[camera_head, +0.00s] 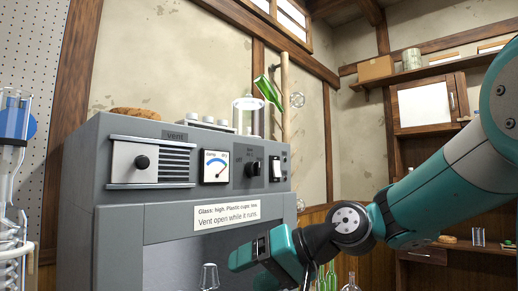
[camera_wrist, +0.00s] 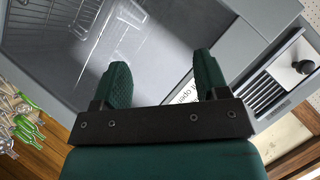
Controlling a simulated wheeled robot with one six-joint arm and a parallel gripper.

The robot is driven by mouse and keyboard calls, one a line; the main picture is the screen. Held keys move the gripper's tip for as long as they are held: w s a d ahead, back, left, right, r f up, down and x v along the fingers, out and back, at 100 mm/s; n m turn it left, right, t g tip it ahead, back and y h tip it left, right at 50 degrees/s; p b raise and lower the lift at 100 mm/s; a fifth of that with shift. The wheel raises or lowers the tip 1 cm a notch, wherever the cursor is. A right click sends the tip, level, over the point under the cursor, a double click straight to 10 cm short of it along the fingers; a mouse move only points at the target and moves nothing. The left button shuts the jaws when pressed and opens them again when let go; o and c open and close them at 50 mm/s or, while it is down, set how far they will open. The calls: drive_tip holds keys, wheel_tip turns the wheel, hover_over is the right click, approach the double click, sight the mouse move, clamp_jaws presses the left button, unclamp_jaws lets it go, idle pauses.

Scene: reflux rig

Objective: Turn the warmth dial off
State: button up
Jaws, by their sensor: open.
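The warmth dial (camera_head: 253,168) is a dark knob on a dark plate on the grey cabinet's front panel, between the round-scaled gauge (camera_head: 215,166) and a white switch (camera_head: 277,168). Its pointer setting is too small to read. My gripper (camera_head: 250,262) is in front of the cabinet's lower opening, below and apart from the dial. In the wrist view my gripper (camera_wrist: 163,78) has its two green fingers wide apart with nothing between them. The dial does not show in the wrist view.
The grey cabinet (camera_head: 75,205) has a vent plate with a black knob (camera_head: 142,162), also in the wrist view (camera_wrist: 303,67). A printed label (camera_head: 226,214) sits below the panel. Glassware (camera_head: 12,170) stands at the left.

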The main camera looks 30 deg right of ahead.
drive_tip(key=w+d+r+m+t+h+p, duration=0.1)
drive_tip(key=w+d+r+m+t+p, duration=0.2)
drive_tip(key=d+r, duration=0.8)
drive_tip(key=m+t+h+p, duration=0.2)
drive_tip(key=m+t, duration=0.1)
drive_tip(key=t, duration=0.1)
approach(259, 170)
drive_tip(key=p+x, duration=0.4)
drive_tip(key=x, duration=0.6)
drive_tip(key=shift+w+r, duration=0.1)
drive_tip(key=shift+r, duration=0.05)
drive_tip(key=shift+c, duration=0.5)
drive_tip(key=c, duration=0.8)
